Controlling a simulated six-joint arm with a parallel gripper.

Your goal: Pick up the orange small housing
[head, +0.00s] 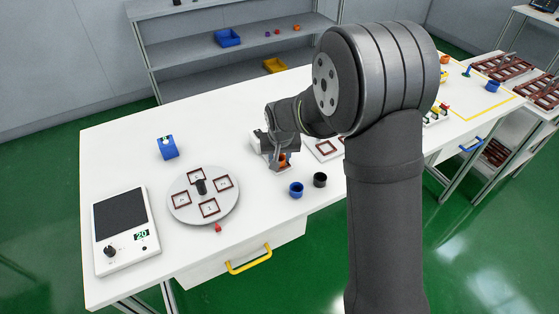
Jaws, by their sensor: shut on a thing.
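The orange small housing (283,158) is a small piece at the tip of my gripper (281,163), near the middle of the white table in the head view. My gripper points down and is shut on the housing, with its fingers covering part of it. The housing is low, over or on a small light-coloured base; I cannot tell whether it touches it. My arm hides part of the table to the right.
A blue cup (296,190) and a black cup (320,180) stand just in front of my gripper. To the left are a round turntable (232,207) with square frames, a blue holder (168,152) and a scale-like device (125,225). A red piece (218,228) lies near the front edge.

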